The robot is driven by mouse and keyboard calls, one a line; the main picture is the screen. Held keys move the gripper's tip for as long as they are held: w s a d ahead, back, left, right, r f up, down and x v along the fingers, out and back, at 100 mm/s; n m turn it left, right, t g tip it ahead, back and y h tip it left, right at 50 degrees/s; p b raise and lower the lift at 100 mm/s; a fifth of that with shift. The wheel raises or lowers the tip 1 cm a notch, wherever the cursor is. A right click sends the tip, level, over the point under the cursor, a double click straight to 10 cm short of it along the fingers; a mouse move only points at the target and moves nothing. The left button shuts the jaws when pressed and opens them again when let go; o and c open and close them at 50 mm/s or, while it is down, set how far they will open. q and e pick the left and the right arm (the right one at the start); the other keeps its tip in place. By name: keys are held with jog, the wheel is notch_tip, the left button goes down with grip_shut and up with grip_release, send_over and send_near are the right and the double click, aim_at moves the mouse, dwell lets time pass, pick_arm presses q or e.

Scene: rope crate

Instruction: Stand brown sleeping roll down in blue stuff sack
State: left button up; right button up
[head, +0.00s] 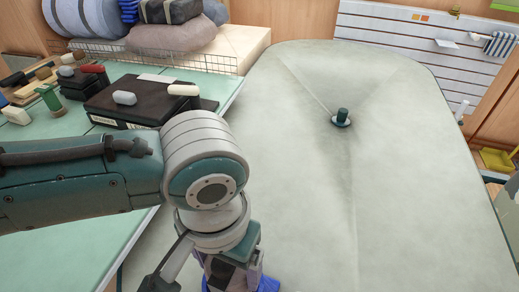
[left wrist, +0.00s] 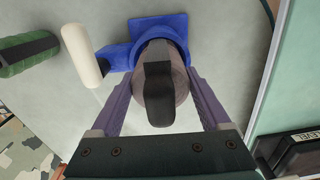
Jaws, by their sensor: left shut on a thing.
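My left gripper (left wrist: 157,82) is shut on the brown sleeping roll (left wrist: 180,82), with one purple finger on each side. The roll has a dark band or strap and is seen nearly end-on in the left wrist view. The blue stuff sack (left wrist: 172,23) lies beyond the roll, its blue cloth showing around the roll's far end. Whether the roll's far end is inside the sack or only above it, I cannot tell. In the head view my arm hides most of this, and a bit of the blue sack (head: 268,284) shows at the bottom edge. My right gripper is out of view.
A cream roll (left wrist: 85,52) lies close beside the sack, with a green roll (left wrist: 27,52) farther left. A green-topped table (head: 80,225) with dark boxes (head: 140,103) stands at left. The large pale surface (head: 410,190) is mostly clear, with a dark knob (head: 342,117) on it.

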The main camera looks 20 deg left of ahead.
pick_arm(q)
jog(key=shift+f+b, duration=1.4)
jog(key=shift+f, duration=0.5)
dwell(1.3)
jog(key=o, duration=1.6)
jog(key=shift+c, duration=0.2)
notch_tip(320, 180, up, 10)
jog(key=p, duration=0.3)
